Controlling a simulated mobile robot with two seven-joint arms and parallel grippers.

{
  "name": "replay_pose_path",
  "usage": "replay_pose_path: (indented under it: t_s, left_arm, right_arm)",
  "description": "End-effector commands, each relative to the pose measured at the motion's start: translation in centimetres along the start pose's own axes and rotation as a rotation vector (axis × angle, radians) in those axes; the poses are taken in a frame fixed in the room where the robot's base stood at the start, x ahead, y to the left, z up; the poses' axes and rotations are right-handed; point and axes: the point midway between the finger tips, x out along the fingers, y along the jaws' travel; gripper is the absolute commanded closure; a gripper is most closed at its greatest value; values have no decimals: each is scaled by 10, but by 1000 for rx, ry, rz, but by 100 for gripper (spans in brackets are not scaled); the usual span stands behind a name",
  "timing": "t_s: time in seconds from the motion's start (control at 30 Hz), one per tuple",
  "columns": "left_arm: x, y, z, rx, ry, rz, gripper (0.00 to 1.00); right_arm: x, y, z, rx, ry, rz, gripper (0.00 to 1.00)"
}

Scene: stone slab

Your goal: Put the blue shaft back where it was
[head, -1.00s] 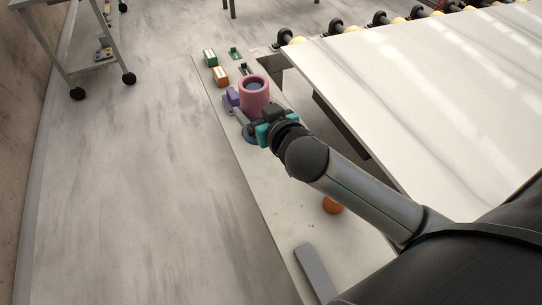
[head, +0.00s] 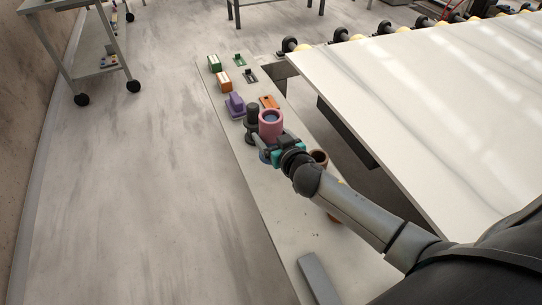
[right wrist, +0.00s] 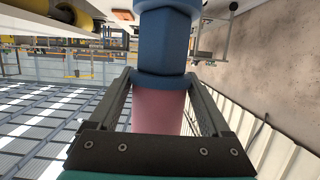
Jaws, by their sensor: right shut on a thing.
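The blue shaft shows in the right wrist view (right wrist: 165,40) as a thick blue post with a wider collar, next to a pink part between my fingers. In the head view a pink cylinder (head: 270,133) stands upright with blue inside its open top, and a bit of blue shows beneath it. My right gripper (right wrist: 160,80) is shut around this piece near where blue meets pink. In the head view my right gripper (head: 266,147) is at the pink cylinder's near side. I cannot tell whether the blue end touches the bench. My left gripper is not in view.
A white slab (head: 430,100) lies to the right.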

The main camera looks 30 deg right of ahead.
Motion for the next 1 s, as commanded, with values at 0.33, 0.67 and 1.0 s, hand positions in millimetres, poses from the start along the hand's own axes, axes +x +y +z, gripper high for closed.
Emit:
replay_pose_path:
  t_s: [0.33,0.67,1.0]
  left_arm:
    - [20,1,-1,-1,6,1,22]
    - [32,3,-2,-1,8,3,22]
    - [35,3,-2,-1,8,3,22]
  right_arm:
    - [12,-1,34,0,4,-1,96]
    - [18,0,54,0,6,-1,96]
    - [19,0,60,2,2,0,16]
